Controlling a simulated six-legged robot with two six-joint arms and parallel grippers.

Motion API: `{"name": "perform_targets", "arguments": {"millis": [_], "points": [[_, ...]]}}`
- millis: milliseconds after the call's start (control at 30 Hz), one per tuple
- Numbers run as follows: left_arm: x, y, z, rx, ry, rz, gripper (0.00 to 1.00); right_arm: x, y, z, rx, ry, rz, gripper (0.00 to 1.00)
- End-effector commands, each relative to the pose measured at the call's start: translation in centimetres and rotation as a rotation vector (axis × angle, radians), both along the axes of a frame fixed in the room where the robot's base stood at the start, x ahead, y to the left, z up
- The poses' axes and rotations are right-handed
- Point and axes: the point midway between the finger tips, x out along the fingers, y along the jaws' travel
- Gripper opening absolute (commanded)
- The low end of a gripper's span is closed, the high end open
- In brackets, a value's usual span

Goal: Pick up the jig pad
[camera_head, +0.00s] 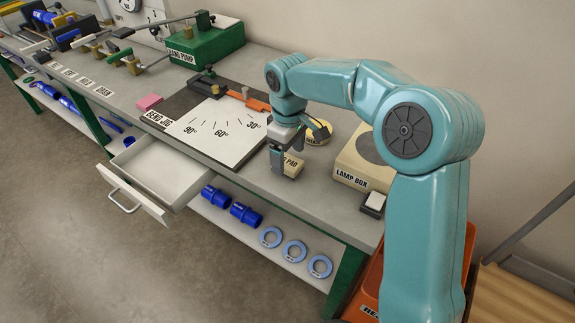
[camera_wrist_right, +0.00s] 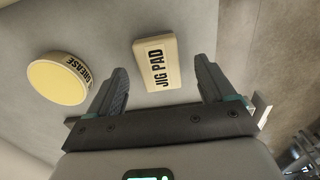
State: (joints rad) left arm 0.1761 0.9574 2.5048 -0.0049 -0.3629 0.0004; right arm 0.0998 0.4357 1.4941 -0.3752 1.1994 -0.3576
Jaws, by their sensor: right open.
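The jig pad (camera_wrist_right: 156,64) is a small cream block with black "JIG PAD" lettering, lying on the grey bench top. In the head view the jig pad (camera_head: 295,164) is partly hidden behind my right gripper (camera_head: 285,165), which points down at it. In the right wrist view my right gripper (camera_wrist_right: 160,88) is open, with one finger on each side of the pad's near end and a gap to each. The pad lies between and beyond the fingertips, and I cannot tell the height gap. My left gripper is not in view.
A round grease tin (camera_wrist_right: 58,78) stands beside the pad, and also shows in the head view (camera_head: 318,136). A lamp box (camera_head: 362,165) is to the right. The bend jig board (camera_head: 215,130) lies to the left, above an open drawer (camera_head: 155,172).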

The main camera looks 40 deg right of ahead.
Motion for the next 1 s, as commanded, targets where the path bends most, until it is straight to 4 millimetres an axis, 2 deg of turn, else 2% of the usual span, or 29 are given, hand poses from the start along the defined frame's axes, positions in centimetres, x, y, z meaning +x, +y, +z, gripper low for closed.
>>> {"name": "perform_targets", "arguments": {"millis": [100, 200, 433, 467, 600, 633, 1000], "points": [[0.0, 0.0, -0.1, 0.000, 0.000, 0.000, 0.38, 0.1, 0.1, -2.1, 0.001, 0.004, 0.000, 0.83], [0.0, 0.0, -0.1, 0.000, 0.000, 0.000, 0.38, 0.2, 0.1, -3.0, 0.001, 0.003, -0.001, 0.83], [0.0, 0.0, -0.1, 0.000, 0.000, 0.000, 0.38, 0.3, 0.1, -3.2, 0.001, 0.001, -0.001, 0.83], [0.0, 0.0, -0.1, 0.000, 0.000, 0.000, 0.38, 0.3, 0.1, -3.2, 0.001, 0.001, -0.001, 0.80], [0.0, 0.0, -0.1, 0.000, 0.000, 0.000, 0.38, 0.3, 0.1, -3.2, 0.001, 0.001, -0.001, 0.34], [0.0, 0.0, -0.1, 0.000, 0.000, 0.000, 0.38, 0.3, 0.1, -3.2, 0.001, 0.001, -0.001, 0.28], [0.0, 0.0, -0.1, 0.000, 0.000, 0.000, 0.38, 0.3, 0.1, -2.7, 0.000, -0.001, 0.000, 0.27]]}}
